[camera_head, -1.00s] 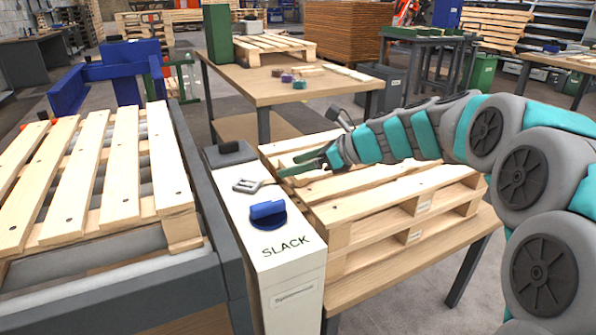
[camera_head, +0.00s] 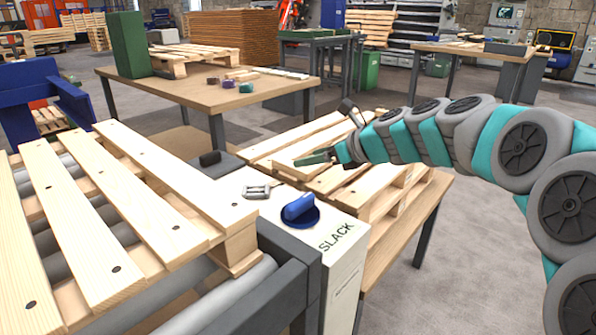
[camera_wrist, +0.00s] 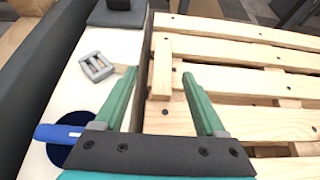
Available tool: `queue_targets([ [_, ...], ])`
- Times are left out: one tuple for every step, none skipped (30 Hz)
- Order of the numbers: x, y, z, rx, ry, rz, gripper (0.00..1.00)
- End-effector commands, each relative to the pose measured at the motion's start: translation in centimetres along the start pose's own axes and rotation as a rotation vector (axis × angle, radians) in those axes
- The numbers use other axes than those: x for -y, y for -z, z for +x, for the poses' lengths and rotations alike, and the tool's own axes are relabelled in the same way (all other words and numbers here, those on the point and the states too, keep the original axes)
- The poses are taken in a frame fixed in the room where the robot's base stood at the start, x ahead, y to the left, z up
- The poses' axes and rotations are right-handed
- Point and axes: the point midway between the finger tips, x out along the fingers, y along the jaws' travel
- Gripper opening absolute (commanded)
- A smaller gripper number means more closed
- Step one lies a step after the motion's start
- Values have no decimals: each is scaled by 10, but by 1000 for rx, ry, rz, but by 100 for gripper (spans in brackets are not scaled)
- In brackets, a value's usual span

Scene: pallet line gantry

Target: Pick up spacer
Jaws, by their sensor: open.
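In the head view my gripper (camera_head: 312,157) is over the left part of the stacked pallets (camera_head: 385,205). I cannot clearly pick out the block there.
A white cabinet marked SLACK (camera_head: 338,250) stands left of the stack, with a blue knob (camera_head: 299,208) and a grey metal buckle (camera_head: 256,191) on top. Another pallet (camera_head: 110,215) lies on rollers at left. A far table (camera_head: 180,92) holds small coloured blocks.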

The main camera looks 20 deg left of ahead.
Motion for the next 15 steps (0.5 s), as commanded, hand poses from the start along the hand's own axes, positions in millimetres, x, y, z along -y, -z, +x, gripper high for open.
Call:
queue_targets([
  [-1, 1, 7, -1, -3, 0, 72],
  [-1, 1, 10, -1, -3, 0, 72],
  [-1, 1, 14, -1, -3, 0, 72],
  [-1, 1, 16, -1, -2, 0, 72],
  [0, 1, 17, 0, -2, 0, 72],
  [0, 1, 19, 0, -1, 0, 72],
  [1, 2, 21, 0, -1, 0, 72],
  [1, 2, 24, 0, -1, 0, 72],
  [2, 3, 28, 0, -1, 0, 72],
  [2, 4, 32, 0, -1, 0, 72],
  [3, 5, 36, -1, -1, 0, 72],
  [4, 7, 43, -1, -1, 0, 72],
  [5, 8, 47, -1, 0, 0, 72],
  [6, 9, 52, -2, 0, 0, 72],
  [5, 8, 58, -1, 0, -1, 72],
])
